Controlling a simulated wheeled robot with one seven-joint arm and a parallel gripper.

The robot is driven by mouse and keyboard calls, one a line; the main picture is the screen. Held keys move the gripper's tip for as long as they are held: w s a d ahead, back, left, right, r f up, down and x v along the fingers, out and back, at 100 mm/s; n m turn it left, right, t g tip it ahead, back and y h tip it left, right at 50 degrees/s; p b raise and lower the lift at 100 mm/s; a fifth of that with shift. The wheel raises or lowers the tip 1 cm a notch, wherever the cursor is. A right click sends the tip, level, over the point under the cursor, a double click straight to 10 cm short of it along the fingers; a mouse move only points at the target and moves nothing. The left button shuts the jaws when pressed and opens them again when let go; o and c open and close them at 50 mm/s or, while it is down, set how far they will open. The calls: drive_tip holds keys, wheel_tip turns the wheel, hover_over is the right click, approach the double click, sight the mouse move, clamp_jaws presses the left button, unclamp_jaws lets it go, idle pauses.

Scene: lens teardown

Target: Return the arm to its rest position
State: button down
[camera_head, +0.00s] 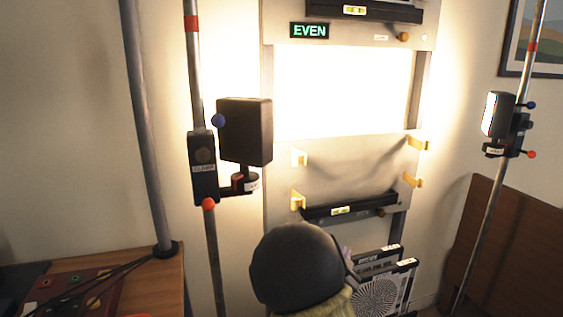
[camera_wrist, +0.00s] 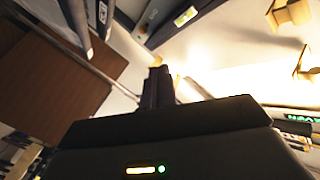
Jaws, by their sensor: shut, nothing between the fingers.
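My gripper (camera_wrist: 157,88) shows in the wrist view as dark fingers pressed together, pointing up the picture, with nothing between them. Its wide dark body fills the lower part of that view. In the head view a dark rounded part, which looks like my arm, rises at the bottom centre in front of the stand. It hides part of the stand's lower end, and my fingers cannot be made out there. The wrist view is tilted and shows yellow clips (camera_wrist: 290,12) at the upper right and the brown panel (camera_wrist: 55,80) at the left.
A pale stand with a bright panel (camera_head: 340,92) and a lit EVEN sign (camera_head: 309,31) faces me. Lamps stand on poles at left (camera_head: 245,130) and right (camera_head: 497,114). Patterned test charts (camera_head: 384,296) lean low beside my arm. A wooden table (camera_head: 150,283) with cables is at lower left.

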drive_tip(key=s+f+n+g+y+b, duration=0.5)
drive_tip(key=s+f+g+y, duration=0.15)
drive_tip(key=s+f, duration=0.45)
drive_tip(key=s+f+n+g+y+b, duration=0.1)
drive_tip(key=s+f+n+g+b, duration=0.2)
drive_tip(key=s, duration=0.5)
drive_tip(key=s+f+n+g+b, duration=0.1)
drive_tip(key=s+f+n+g, duration=0.25)
drive_tip(key=s, duration=0.45)
drive_tip(key=w+p+v, duration=0.2)
drive_tip(key=p+v, duration=1)
drive_tip(key=w+r+p+v, duration=0.1)
drive_tip(key=w+p+v, duration=0.2)
drive_tip(key=p+v, duration=1)
drive_tip(key=w+p+v, duration=0.2)
drive_tip(key=p+v, duration=1)
drive_tip(key=p, duration=0.1)
drive_tip(key=shift+w+a+r, duration=0.25)
drive_tip(key=shift+w+r, duration=0.15)
drive_tip(key=shift+r, duration=0.2)
drive_tip(key=shift+w+n, duration=0.1)
drive_tip(key=shift+n, duration=0.15)
